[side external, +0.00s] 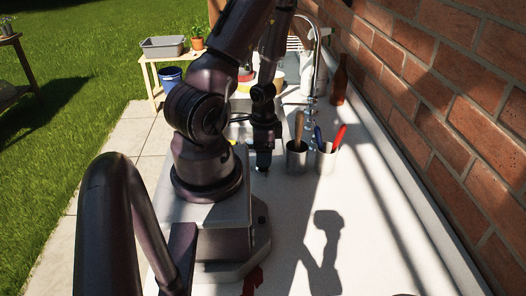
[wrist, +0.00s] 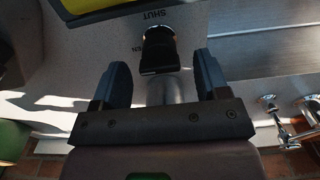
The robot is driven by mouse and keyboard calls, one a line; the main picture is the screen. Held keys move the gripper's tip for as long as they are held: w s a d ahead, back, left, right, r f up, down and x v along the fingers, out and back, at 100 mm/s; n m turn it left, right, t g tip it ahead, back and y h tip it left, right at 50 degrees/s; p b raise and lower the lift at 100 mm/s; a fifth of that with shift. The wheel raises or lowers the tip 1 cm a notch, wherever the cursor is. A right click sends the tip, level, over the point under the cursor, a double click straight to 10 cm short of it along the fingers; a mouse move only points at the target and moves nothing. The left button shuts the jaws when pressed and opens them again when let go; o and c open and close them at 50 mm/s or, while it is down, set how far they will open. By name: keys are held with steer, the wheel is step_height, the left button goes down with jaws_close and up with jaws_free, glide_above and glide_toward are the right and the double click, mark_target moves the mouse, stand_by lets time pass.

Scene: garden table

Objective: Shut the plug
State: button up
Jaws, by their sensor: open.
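In the wrist view a dark knob or lever (wrist: 160,50) stands on the light counter beside the printed word SHUT (wrist: 153,15), which appears upside down. Part of another label, "EN", shows to its left. My gripper (wrist: 162,68) is open, with one dark finger on each side of the knob's near end; I cannot tell if either touches it. A grey cylindrical part shows between the fingers. In the side external view my gripper (side external: 263,163) points down, low over the counter; the knob is hidden there. The plug itself is not visible.
A metal sink edge (wrist: 265,35) and a chrome tap (wrist: 285,120) lie right in the wrist view. A brown bottle (side external: 340,82) stands behind. The front counter (side external: 300,220) is mostly clear.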

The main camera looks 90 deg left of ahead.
steer(key=shift+f, duration=0.15)
steer(key=c, duration=0.9)
